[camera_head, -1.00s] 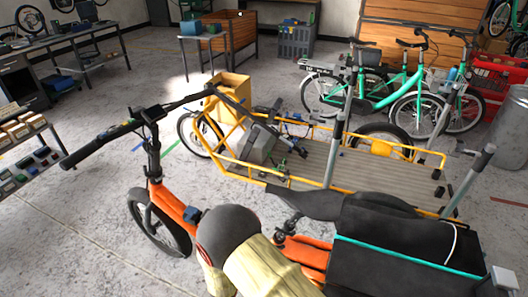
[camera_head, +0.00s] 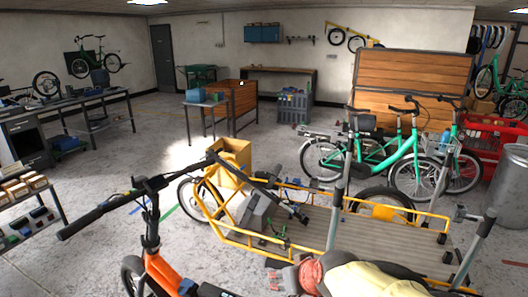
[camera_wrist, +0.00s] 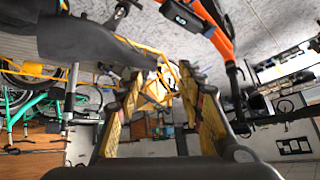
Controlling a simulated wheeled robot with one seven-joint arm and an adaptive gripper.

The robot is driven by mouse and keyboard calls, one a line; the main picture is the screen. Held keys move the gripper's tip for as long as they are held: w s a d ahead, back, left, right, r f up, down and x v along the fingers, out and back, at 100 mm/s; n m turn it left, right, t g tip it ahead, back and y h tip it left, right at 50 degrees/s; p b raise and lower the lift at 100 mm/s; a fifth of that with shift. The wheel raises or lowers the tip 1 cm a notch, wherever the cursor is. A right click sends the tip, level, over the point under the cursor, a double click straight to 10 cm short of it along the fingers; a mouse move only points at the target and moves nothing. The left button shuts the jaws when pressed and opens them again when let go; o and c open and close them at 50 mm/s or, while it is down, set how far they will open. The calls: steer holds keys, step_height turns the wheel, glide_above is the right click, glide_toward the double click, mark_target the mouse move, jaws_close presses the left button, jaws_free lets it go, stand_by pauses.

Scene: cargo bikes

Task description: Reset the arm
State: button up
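My gripper (camera_wrist: 162,88) shows in the wrist view with its two yellow-padded fingers spread apart. Nothing is held between them; a yellow bike frame shows in the gap, some way beyond. In the head view, part of my arm (camera_head: 375,280), cream with a reddish joint, lies at the bottom edge right of centre, in front of the cargo bike deck.
An orange bike (camera_head: 165,272) stands close at the bottom left; its orange frame shows in the wrist view (camera_wrist: 215,35). A yellow cargo bike (camera_head: 390,245) with a slatted deck fills the centre right. Green bikes (camera_head: 385,155) stand behind. Open floor (camera_head: 110,180) lies at left.

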steer(key=s+d+r+m+g+h, duration=0.1)
steer(key=s+d+r, duration=0.1)
steer(key=s+d, duration=0.4)
steer(key=s+d+r+m+h, duration=0.1)
steer(key=s+d+r+h, duration=0.1)
steer(key=s+d, duration=0.5)
steer(key=s, duration=0.6)
steer(key=shift+s+d+r+m+g+p, duration=0.2)
steer(key=shift+s+r+m+g+p, duration=0.1)
steer(key=shift+m+g+p, duration=0.1)
steer(key=shift+a, duration=0.15)
